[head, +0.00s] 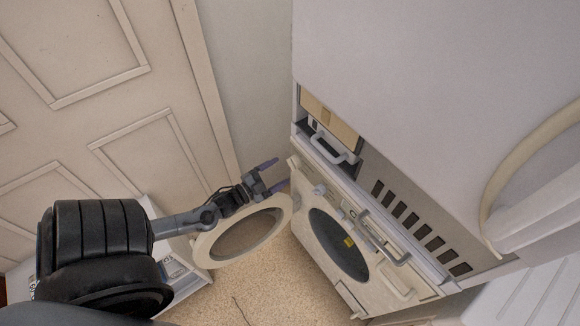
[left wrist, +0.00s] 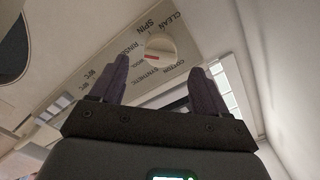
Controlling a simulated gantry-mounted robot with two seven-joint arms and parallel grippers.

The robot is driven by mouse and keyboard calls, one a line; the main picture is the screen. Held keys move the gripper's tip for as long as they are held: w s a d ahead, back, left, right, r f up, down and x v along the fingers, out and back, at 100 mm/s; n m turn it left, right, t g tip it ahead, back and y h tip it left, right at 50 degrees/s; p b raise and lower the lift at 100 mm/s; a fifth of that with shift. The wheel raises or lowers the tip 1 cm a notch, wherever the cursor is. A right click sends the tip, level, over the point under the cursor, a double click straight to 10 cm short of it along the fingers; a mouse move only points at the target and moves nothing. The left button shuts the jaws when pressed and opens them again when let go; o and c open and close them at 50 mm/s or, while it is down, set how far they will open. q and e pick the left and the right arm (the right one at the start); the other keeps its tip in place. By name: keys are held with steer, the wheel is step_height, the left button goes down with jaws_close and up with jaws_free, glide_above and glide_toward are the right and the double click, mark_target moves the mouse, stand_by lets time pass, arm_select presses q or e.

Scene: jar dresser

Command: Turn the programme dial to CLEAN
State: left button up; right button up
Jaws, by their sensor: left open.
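The programme dial (head: 319,189) is a small pale knob at the left end of the washing machine's (head: 303,215) front panel. In the left wrist view the round white dial (left wrist: 160,50) carries a red mark on its lower left part. Printed words ring it, with CLEAN (left wrist: 170,21) and SPIN above and COTTON and SYNTHETIC below. I cannot tell exactly which word the mark meets. My left gripper (head: 272,174) is open, left of the dial and apart from it. In the left wrist view the dial shows beyond and between the fingers (left wrist: 158,75). My right gripper is not in view.
The machine's round door (head: 208,247) hangs open below my left gripper. A handle (head: 385,240) sticks out from the machine's front. A cabinet (head: 420,90) rises above it. A panelled wall or door (head: 95,75) stands at left. Carpet (head: 270,290) lies below.

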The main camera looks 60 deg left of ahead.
mark_target(290, 164)
arm_select(q)
steer(key=shift+w+a+b, duration=0.2)
steer(key=shift+w+b, duration=0.1)
steer(key=shift+w, duration=1.15)
steer(key=shift+w+a+b, duration=0.15)
steer(key=shift+w+b, duration=0.1)
steer(key=shift+w, duration=1.15)
steer(key=shift+c, duration=0.2)
steer(key=c, duration=1)
